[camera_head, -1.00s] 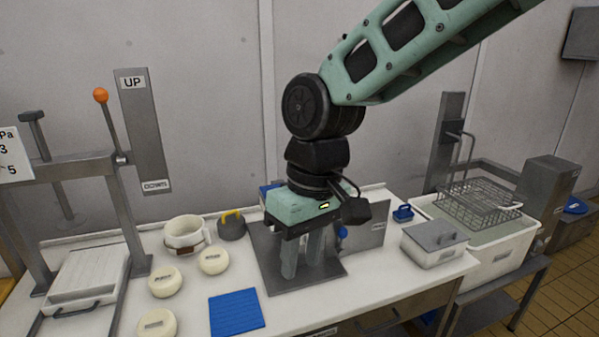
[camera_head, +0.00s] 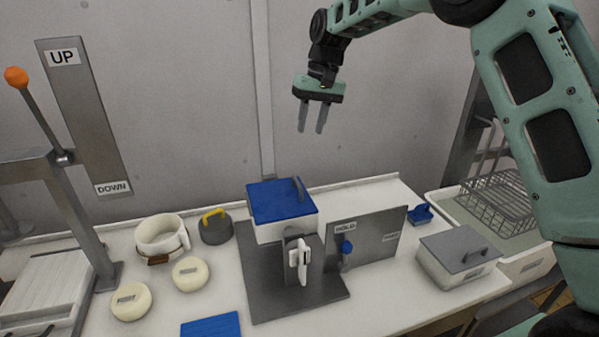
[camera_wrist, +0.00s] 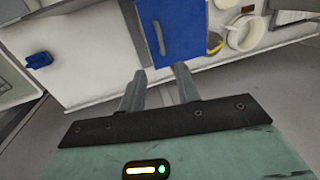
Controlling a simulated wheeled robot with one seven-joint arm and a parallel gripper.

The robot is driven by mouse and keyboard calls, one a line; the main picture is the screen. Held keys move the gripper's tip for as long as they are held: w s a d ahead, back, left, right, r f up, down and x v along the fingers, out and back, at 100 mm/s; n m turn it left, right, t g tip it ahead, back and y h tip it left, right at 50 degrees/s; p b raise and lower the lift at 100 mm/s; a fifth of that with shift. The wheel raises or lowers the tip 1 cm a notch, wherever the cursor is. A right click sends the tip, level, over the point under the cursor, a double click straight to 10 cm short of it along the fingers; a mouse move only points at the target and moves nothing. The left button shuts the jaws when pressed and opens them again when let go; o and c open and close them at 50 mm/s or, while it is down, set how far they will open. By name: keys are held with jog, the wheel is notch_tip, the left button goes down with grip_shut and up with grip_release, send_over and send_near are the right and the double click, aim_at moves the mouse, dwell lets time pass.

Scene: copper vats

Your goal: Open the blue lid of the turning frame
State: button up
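The turning frame (camera_head: 255,300) is a grey base with upright plates on the white counter. Its white box has a blue lid (camera_head: 278,201), which looks closed, with a grey bar handle (camera_head: 299,190) at its right side. The blue lid also shows in the wrist view (camera_wrist: 178,30), with its handle (camera_wrist: 159,38) near its left edge. My gripper (camera_head: 313,131) hangs above and behind the lid, fingers pointing down, apart from it. The wrist view shows the two fingers (camera_wrist: 158,72) spread with nothing between them.
A grey-lidded container (camera_head: 460,255) is farther right. A white pot (camera_head: 160,236), a grey weight (camera_head: 215,228) with yellow handle and round cheeses (camera_head: 130,301) stand left.

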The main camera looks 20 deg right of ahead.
aim_at(298, 182)
jog(key=a+f+p, duration=0.1)
jog(key=f, duration=0.4)
jog(key=a+f+p, duration=0.1)
jog(key=f+p, duration=0.1)
jog(key=f, duration=0.2)
jog(key=a+f+p, duration=0.1)
jog(key=f, duration=0.4)
jog(key=shift+f, duration=0.3)
grip_shut()
